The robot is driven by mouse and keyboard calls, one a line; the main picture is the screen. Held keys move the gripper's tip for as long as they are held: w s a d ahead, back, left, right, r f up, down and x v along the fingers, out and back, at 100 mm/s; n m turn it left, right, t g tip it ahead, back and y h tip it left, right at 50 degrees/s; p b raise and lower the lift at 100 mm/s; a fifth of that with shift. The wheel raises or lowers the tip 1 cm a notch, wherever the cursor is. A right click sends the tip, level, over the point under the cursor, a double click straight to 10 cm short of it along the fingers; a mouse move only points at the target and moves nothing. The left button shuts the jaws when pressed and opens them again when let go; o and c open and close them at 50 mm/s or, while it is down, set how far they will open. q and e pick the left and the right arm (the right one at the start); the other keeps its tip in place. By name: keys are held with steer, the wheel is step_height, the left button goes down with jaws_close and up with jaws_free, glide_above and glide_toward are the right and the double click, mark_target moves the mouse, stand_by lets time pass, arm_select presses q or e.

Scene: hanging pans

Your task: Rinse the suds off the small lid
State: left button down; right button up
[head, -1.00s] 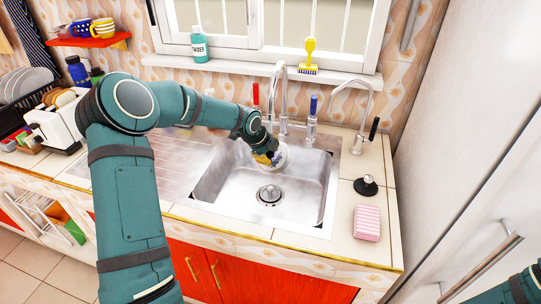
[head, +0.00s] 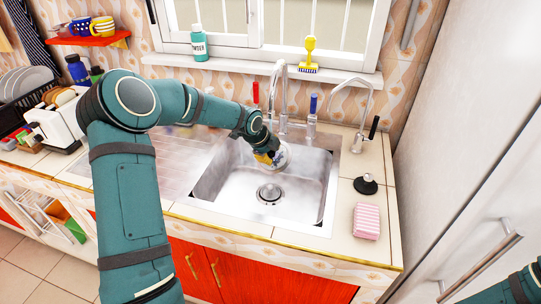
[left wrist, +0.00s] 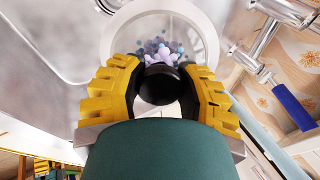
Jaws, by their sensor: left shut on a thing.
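My left gripper (head: 266,158) is over the back of the sink (head: 232,180), its yellow fingers (left wrist: 160,92) shut on the black knob (left wrist: 158,84) of the small lid. The small lid (head: 283,156) is round and clear with a pale rim. It is tilted, up off the sink floor and close to the tall faucet (head: 281,95). In the left wrist view, a clump of bluish and white suds (left wrist: 165,48) sits on the lid (left wrist: 205,30) just beyond the knob. I cannot make out any running water.
A red lever (head: 256,93) and a blue lever (head: 313,104) flank the faucet. A second, thinner tap (head: 362,92) stands to the right. A black disc with a pale knob (head: 366,185) and a pink striped sponge (head: 367,221) lie on the right counter. The sink floor is clear.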

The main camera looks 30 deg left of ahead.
steer(key=shift+r, duration=0.15)
steer(key=shift+r+p, duration=0.4)
steer(key=shift+p, duration=0.2)
steer(key=shift+f+b, duration=0.3)
steer(key=shift+r, duration=0.15)
stand_by(0.4)
steer(key=shift+r+p, duration=0.45)
steer(key=shift+p, duration=0.15)
steer(key=shift+f, duration=0.15)
steer(key=shift+f+b, duration=0.2)
steer(key=shift+b, duration=0.15)
steer(key=shift+r, duration=0.15)
